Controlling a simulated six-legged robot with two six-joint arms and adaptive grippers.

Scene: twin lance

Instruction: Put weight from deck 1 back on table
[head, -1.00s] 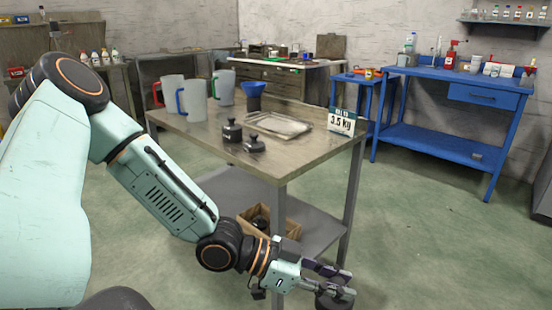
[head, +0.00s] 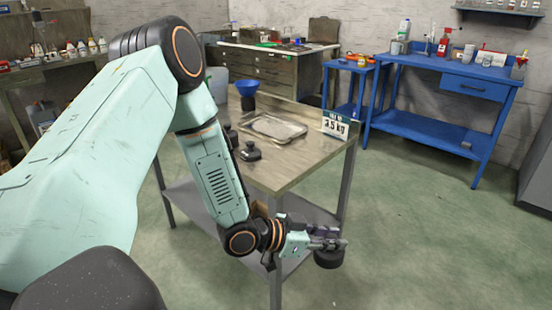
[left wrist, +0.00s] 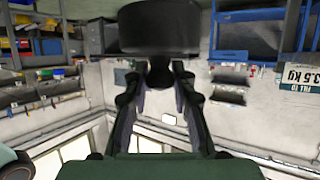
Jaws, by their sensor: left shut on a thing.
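A dark round weight (head: 329,259) hangs from my left gripper (head: 328,241), which is shut on its knob. In the left wrist view the same weight (left wrist: 158,28) shows at the top, its neck between the two fingers (left wrist: 158,85). The gripper is in front of the table's near right corner and lower than the wooden tabletop (head: 285,175). Two more dark weights stand on the tabletop; one (head: 250,151) shows clearly and the other (head: 231,136) is partly hidden by my arm. My right gripper does not show.
On the table stand a shallow metal tray (head: 273,128), a blue funnel-like cup (head: 246,92) and a "3.5 kg" sign (head: 336,125) at the right edge. The tabletop's front right part is clear. A lower grey shelf (head: 190,202) is partly behind my arm.

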